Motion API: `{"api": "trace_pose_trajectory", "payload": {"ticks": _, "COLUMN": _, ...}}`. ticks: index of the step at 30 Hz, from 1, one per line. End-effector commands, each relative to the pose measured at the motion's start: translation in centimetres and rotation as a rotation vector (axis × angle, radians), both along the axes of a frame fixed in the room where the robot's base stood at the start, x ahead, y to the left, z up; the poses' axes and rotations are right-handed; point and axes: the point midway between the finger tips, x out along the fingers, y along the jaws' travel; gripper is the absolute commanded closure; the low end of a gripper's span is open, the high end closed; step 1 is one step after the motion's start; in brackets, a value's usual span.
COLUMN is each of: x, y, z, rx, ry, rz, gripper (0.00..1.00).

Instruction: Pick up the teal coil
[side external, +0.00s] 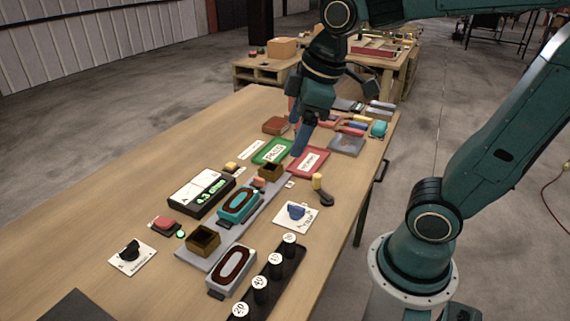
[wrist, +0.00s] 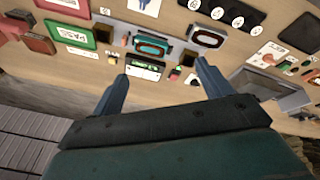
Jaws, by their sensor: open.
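The teal coil (side external: 223,213), a teal frame with a dark oval winding, lies flat on a grey conveyor strip (side external: 262,203) near the middle of the table. In the wrist view the teal coil (wrist: 152,39) is above and between the fingers. My gripper (side external: 298,140) is open and empty. It is up and behind the coil, over the area of the green and red trays, apart from the coil. The wrist view shows both fingers (wrist: 162,69) spread with nothing between them.
A grey coil (side external: 215,280) lies nearer on the table. Two brown open boxes (side external: 203,240) stand by the strip. A display box (side external: 190,203) is left of the coil, and a blue-knob plate (side external: 296,225) right. Green (side external: 258,156) and red (side external: 323,162) trays lie behind. Black weights (side external: 260,290) stand in front.

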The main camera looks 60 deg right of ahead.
Motion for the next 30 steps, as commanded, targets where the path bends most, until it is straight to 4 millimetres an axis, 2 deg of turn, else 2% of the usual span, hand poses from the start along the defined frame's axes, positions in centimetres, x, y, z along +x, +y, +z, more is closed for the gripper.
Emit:
{"api": "trace_pose_trajectory", "payload": {"ticks": 11, "x": 6.9, "y": -0.4, "z": -2.1, "rx": -0.108, "ry": 0.133, "rz": 0.398, "gripper": 0.22}}
{"api": "trace_pose_trajectory", "payload": {"ticks": 21, "x": 12.8, "y": -0.9, "z": -6.1, "rx": -0.161, "ry": 0.237, "rz": 0.772, "gripper": 0.22}}
{"api": "trace_pose_trajectory", "payload": {"ticks": 30, "x": 16.1, "y": -1.3, "z": -9.5, "rx": -0.174, "ry": 0.293, "rz": 1.024, "gripper": 0.22}}
